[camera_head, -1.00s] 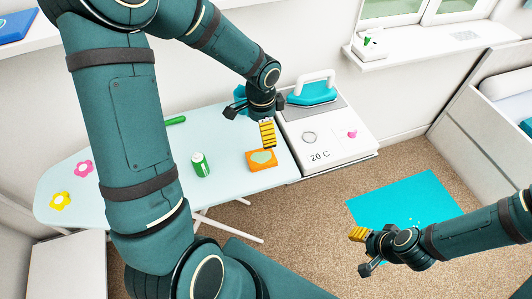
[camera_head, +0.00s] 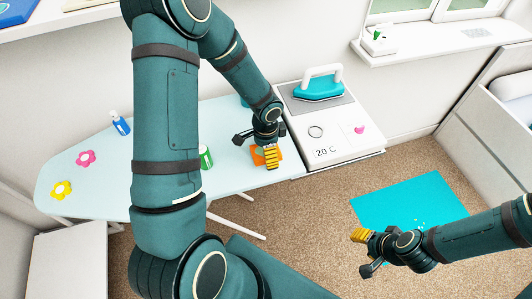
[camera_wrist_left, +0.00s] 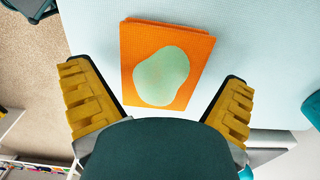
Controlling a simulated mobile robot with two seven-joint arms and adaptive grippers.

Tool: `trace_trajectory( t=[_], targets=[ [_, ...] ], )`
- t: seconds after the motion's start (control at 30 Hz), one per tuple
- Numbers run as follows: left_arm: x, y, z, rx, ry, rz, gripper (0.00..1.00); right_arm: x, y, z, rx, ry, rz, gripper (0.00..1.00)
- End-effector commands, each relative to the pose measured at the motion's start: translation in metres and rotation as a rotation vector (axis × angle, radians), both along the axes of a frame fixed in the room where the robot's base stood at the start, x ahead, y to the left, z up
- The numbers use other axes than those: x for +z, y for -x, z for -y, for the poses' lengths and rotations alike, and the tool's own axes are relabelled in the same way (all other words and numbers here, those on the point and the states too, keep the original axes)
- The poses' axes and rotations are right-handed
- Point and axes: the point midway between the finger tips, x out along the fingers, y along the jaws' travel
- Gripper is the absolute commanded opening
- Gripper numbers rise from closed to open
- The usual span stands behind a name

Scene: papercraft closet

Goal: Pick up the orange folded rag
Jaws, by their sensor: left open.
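The orange folded rag (camera_head: 257,159) lies flat on the pale blue ironing board, near its right end. It has a pale green blob on top and shows whole in the left wrist view (camera_wrist_left: 191,45). My left gripper (camera_head: 256,150) is open above the rag and partly hides it in the head view. In the left wrist view my left gripper's yellow-padded fingers (camera_wrist_left: 158,78) are spread wide, with the rag between and beyond them. My right gripper (camera_head: 363,253) is open and empty over the floor at lower right.
The ironing board (camera_head: 110,190) bears a green can (camera_head: 206,157), partly behind my left arm, a blue bottle (camera_head: 120,124) and flower shapes. A white unit (camera_head: 335,150) with a teal iron (camera_head: 319,87) adjoins its right end. A turquoise mat (camera_head: 400,200) lies on the carpet.

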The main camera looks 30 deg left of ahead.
Motion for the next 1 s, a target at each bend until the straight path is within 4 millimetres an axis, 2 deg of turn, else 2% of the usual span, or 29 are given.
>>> trace_trajectory(
  t=[0.27, 0.3, 0.43, 0.77, 0.87, 1.0],
  targets=[
    [-0.005, 0.000, 0.000, 0.000, -0.001, 0.001, 1.00, -0.001, 0.001, 0.000, 0.002, 0.000, -0.002, 0.47],
    [-0.005, 0.000, 0.000, 0.000, -0.001, 0.001, 0.96, -0.001, 0.001, 0.000, 0.002, 0.000, -0.002, 0.47],
    [-0.005, 0.000, 0.000, 0.000, -0.001, 0.001, 0.52, -0.001, 0.001, 0.000, 0.001, 0.000, -0.001, 0.47],
    [-0.004, 0.000, 0.000, 0.000, -0.001, 0.001, 0.52, 0.000, 0.000, 0.000, 0.000, 0.000, -0.001, 0.47],
    [0.004, -0.001, 0.000, 0.001, 0.000, 0.003, 0.52, 0.001, 0.000, 0.000, 0.000, 0.000, 0.000, 0.47],
    [0.027, -0.001, -0.001, 0.002, -0.001, 0.005, 0.52, 0.007, -0.001, 0.000, -0.002, 0.000, 0.003, 0.47]
  ],
)
